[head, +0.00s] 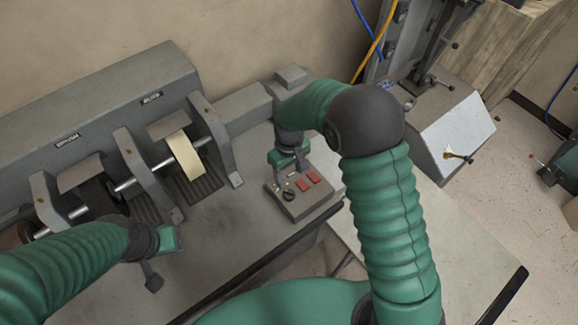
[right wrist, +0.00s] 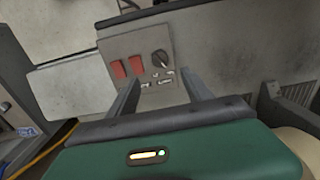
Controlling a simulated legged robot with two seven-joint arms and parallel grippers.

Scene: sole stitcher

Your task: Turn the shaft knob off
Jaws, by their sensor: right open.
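A grey control box (head: 312,203) stands at the right end of the machine bench. On its top are a round black knob (head: 288,195) and two red rocker switches (head: 308,181). In the right wrist view, the knob (right wrist: 159,58) sits right of the red switches (right wrist: 127,67), with small white labels below it. My right gripper (head: 293,166) is just over the box's far side. In the right wrist view, my gripper's fingers (right wrist: 160,80) are spread and empty, with the knob beyond and between them, apart from it. My left gripper (head: 160,258) hangs over the bench front; its jaw gap is unclear.
The grey machine (head: 100,95) with a shaft (head: 150,170), a cream wheel (head: 184,155) and upright brackets fills the left and back. A second machine (head: 455,135) stands at the right. Bare bench top lies left of the control box.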

